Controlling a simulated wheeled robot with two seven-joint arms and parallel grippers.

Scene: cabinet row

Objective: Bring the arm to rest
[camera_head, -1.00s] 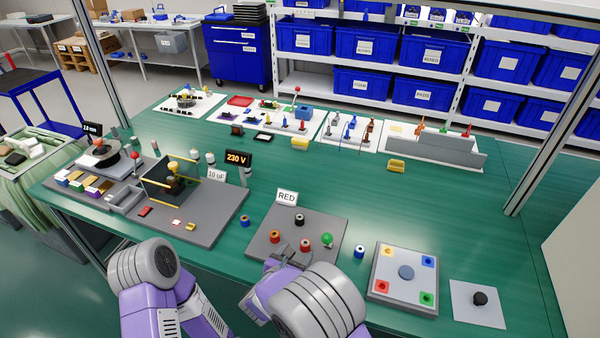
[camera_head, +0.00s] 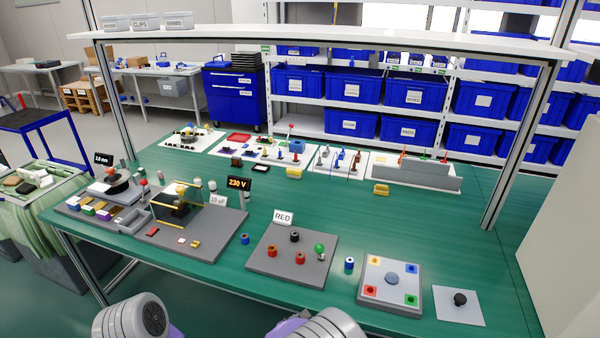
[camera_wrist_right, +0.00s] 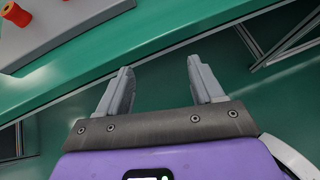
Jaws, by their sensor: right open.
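My right gripper (camera_wrist_right: 160,68) is open and empty in the right wrist view, its two grey fingers apart near the green bench's front edge. In that view a corner of the grey board (camera_wrist_right: 65,28) with a red cylinder (camera_wrist_right: 17,14) lies at the upper left, clear of the fingers. In the head view, only rounded grey and purple links of my two arms show at the bottom edge. Both grippers are outside the head view, and my left gripper shows in neither view.
The green bench (camera_head: 310,190) carries the grey board (camera_head: 270,256) with several cylinders and a RED sign (camera_head: 283,217). A square coloured-socket board (camera_head: 372,296) and a black knob (camera_head: 460,299) stand to its right. A post (camera_head: 515,150) rises at the bench's right.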

